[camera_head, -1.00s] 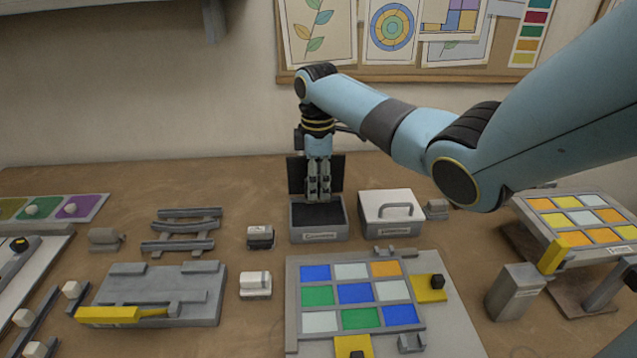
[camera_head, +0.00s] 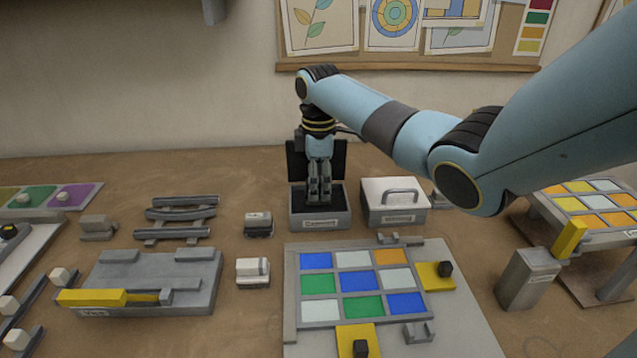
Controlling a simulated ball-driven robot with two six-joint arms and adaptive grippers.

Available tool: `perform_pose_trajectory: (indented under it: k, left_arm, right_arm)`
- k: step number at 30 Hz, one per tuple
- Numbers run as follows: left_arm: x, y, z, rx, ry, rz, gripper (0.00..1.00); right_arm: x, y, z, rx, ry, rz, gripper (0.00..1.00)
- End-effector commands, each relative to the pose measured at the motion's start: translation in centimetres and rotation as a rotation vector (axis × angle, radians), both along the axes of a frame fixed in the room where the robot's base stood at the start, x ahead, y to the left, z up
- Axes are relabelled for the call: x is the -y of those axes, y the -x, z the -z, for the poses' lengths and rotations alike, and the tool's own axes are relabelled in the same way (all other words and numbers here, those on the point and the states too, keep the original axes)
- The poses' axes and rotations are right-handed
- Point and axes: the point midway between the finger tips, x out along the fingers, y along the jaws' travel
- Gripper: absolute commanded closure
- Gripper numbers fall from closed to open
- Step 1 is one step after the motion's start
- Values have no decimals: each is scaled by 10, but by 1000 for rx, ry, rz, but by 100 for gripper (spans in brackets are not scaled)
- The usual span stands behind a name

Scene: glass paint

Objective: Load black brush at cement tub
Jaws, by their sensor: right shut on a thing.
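The cement tub (camera_head: 320,221) is a grey open box with a dark inside, a label on its front and a raised black lid (camera_head: 299,165) behind it. My right gripper (camera_head: 320,198) points straight down into the tub's opening. Its fingers are shut on the black brush, which the fingers and the tub's front wall hide almost wholly. I cannot tell how far the brush tip is in the cement. My left gripper is not in view.
A closed grey box with a handle (camera_head: 394,206) stands close to the tub's right. Small blocks (camera_head: 258,225) and a rack of grey bars (camera_head: 180,220) are to its left. A panel of coloured glass tiles (camera_head: 319,283) lies in front. A yellow-handled tool (camera_head: 92,298) rests front left.

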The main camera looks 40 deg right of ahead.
Motion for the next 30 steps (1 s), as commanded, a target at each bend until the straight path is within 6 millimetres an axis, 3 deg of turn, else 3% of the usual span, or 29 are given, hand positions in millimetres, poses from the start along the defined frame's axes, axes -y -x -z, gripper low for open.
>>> perform_pose_trajectory:
  k: [30]
  left_arm:
    - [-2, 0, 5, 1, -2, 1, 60]
  right_arm:
    - [0, 0, 10, 0, 0, 0, 86]
